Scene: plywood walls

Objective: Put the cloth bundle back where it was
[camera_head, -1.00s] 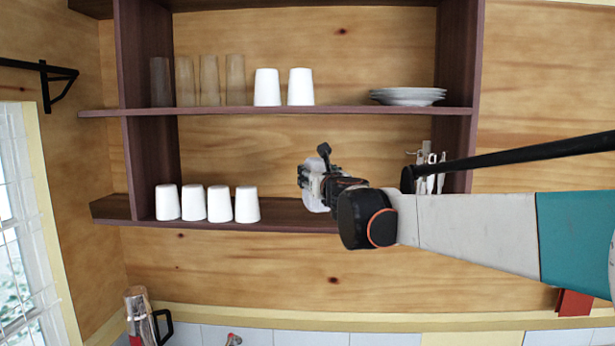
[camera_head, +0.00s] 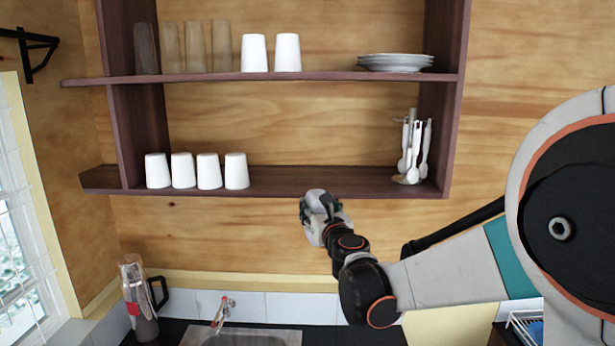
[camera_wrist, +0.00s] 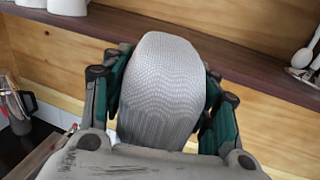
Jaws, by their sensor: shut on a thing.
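The cloth bundle (camera_wrist: 165,90) is a light grey, ribbed, rounded thing between the two green-padded fingers of my gripper (camera_wrist: 168,95) in the wrist view. My gripper (camera_head: 320,206) is shut on it. In the head view the bundle is small and partly hidden by the fingers. My gripper stands just below and in front of the lower shelf (camera_head: 290,182), near the middle of its front edge.
Several white cups (camera_head: 209,171) stand at the left of the lower shelf, and white utensils (camera_head: 414,150) at its right. The shelf between them is bare. Plates (camera_head: 396,63) sit above. A sink (camera_head: 240,338) and a flask (camera_head: 140,300) are below.

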